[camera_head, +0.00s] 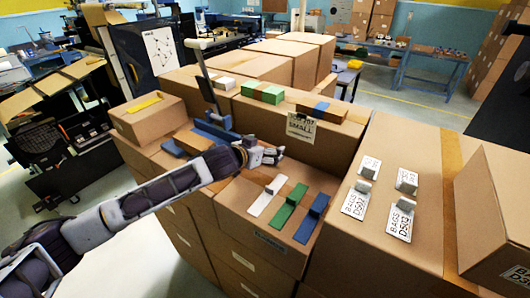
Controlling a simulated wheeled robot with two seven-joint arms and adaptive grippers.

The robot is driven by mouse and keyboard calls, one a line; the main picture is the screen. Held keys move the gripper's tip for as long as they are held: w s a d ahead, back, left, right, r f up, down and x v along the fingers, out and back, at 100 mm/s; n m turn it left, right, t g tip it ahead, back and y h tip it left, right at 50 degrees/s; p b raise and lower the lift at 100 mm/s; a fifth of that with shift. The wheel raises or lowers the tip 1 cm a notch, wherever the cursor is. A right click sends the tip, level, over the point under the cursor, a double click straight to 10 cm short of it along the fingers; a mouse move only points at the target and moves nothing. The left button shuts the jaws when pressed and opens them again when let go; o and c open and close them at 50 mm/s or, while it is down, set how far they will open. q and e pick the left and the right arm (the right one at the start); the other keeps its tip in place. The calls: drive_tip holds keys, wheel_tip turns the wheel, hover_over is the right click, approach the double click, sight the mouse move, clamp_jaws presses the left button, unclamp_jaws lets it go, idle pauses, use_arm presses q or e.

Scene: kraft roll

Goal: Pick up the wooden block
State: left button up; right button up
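My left gripper (268,155) reaches in from the left, above the front cardboard box stack and just behind the colored strips. Its fingers are small and partly overlapping in the picture, so their opening is unclear, and I see nothing clearly held. A brown, wood-like piece (194,140) lies left of the gripper beside a blue base, partly behind my arm. Another brown piece with a blue part (322,109) lies on the higher box at the back. Which one is the wooden block I cannot tell. My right gripper is out of view.
A green block (262,92) sits on the back box. Labelled plates (357,199) lie on the right box.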

sight(265, 147)
use_arm(q)
drive_tip(key=c, duration=0.8)
drive_tip(key=shift+r, duration=0.2)
drive_tip(key=shift+r, duration=0.55)
drive_tip(key=shift+r+b, duration=1.5)
drive_tip(key=shift+r, duration=6.8)
drive_tip(key=shift+s+f, duration=0.1)
